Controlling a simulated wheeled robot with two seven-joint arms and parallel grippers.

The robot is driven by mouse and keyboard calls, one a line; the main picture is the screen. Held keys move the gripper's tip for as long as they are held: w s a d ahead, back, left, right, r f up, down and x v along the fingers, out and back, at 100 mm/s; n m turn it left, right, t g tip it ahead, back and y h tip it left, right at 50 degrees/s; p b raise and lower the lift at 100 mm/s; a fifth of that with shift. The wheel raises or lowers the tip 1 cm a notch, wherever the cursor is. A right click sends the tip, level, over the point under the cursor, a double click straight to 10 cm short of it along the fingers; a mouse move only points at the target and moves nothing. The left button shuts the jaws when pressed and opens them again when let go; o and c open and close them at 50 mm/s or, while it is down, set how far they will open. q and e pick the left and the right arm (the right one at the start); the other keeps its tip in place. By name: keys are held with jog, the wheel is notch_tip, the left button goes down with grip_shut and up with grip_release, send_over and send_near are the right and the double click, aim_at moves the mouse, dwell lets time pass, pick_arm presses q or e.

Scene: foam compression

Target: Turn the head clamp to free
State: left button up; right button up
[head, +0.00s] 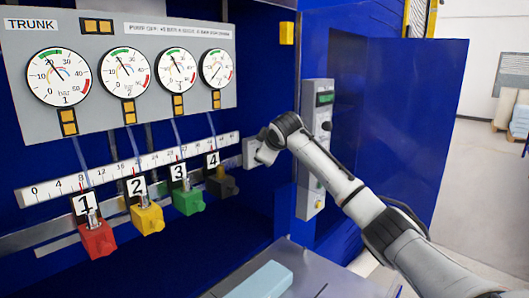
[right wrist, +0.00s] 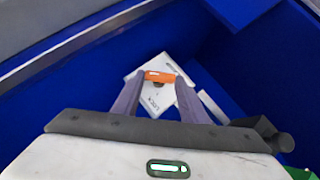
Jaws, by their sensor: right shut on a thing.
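The head clamp shows in the right wrist view as a white plate (right wrist: 150,98) with small dark lettering, one word of which looks like LOCK. An orange handle (right wrist: 158,76) lies across the upper part of the plate. My right gripper (right wrist: 160,80) has its two fingers at the handle and is shut on it. In the head view the clamp is a pale grey block (head: 249,153) at the right end of the white scale, and my right gripper (head: 262,155) is against it. The handle is hidden there by my gripper. My left gripper is not in view.
A grey gauge panel (head: 140,28) stands above a white numbered scale (head: 60,187). Red (head: 97,240), yellow (head: 148,219), green (head: 188,201) and black (head: 222,184) blocks hang below it. A control box (head: 316,115) is right of the clamp. A pale blue block (head: 262,281) lies below.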

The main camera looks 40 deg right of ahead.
dwell(0.4)
jog(key=o, duration=1)
jog(key=shift+o, duration=0.2)
jog(key=shift+s, duration=0.1)
jog(key=b+v, duration=0.2)
jog(key=v, duration=0.8)
